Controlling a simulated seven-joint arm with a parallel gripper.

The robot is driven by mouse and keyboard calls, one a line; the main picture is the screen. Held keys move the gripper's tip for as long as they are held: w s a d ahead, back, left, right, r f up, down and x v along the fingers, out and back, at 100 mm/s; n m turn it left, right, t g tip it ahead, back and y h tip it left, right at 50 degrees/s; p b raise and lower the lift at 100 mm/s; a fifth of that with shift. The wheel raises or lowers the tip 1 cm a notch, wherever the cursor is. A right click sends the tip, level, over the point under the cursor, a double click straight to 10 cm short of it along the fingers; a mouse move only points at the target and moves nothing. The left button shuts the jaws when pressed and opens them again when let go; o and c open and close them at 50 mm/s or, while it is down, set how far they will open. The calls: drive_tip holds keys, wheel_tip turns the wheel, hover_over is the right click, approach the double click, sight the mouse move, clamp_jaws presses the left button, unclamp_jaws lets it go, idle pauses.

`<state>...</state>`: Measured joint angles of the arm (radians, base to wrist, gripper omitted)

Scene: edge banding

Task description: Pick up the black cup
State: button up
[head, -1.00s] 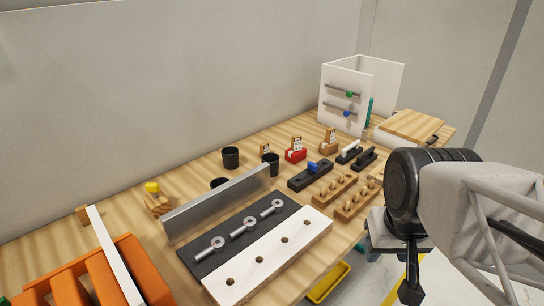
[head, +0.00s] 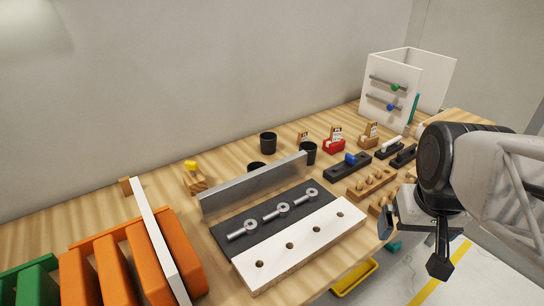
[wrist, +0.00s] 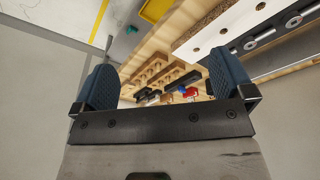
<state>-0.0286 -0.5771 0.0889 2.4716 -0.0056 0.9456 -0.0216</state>
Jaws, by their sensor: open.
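Several black cups stand on the wooden table. One black cup (head: 268,143) stands upright and clear at the back, near the wall. A second black cup (head: 308,153) stands just past the right end of the grey metal bar. A third black cup (head: 256,168) shows only its top, the rest hidden behind the bar. My gripper (head: 415,232) is at the right, in front of the table's front edge and well apart from the cups. In the wrist view its two blue-padded fingers (wrist: 160,88) are wide apart with nothing between them.
The grey metal bar (head: 255,185) stands between the front panels and the cups. A white holed board (head: 300,245) and a dark panel with bolts lie in front. Wooden and black blocks (head: 348,166) crowd the right. Orange and green slats fill the left. A white box (head: 390,92) stands at the back right.

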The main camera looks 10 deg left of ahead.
drive_tip(key=w+a+r+n, duration=0.1)
drive_tip(key=w+a+n, duration=0.15)
drive_tip(key=w, duration=0.35)
drive_tip(key=w+a+n, duration=0.1)
drive_tip(key=w+a, duration=0.3)
drive_tip(key=w, duration=0.2)
drive_tip(key=n+g, duration=0.3)
drive_tip(key=n, duration=0.4)
hover_over(253, 166)
drive_tip(key=s+d, duration=0.2)
wheel_tip(253, 166, down, 12)
drive_tip(key=r, duration=0.1)
drive_tip(key=shift+w+a+f, duration=0.1)
drive_tip(key=shift+w+f, duration=0.05)
drive_tip(key=shift+f, duration=0.05)
drive_tip(key=shift+f, duration=1.3)
